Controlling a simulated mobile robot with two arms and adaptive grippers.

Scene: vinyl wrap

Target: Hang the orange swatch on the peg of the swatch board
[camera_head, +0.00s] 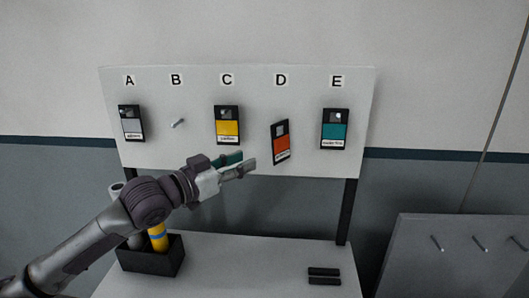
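The orange swatch (281,144), a dark card with an orange panel, is below the letter D on the white swatch board (190,150). It is tilted and sits slightly lower than the neighbouring swatches. I cannot tell whether the peg passes through its hole. My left gripper (247,163) is in front of the board's lower edge, left of and below the orange swatch. Its fingers look apart, with nothing visible between them, and a gap shows between them and the swatch. My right gripper is out of view.
A grey swatch (132,124), a yellow swatch (227,128) and a teal swatch (335,131) hang under A, C and E. The peg (178,122) under B is bare. A black box (150,262) with rolls and two dark bars (324,276) are on the table (235,270). A grey panel (455,265) with pegs stands right.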

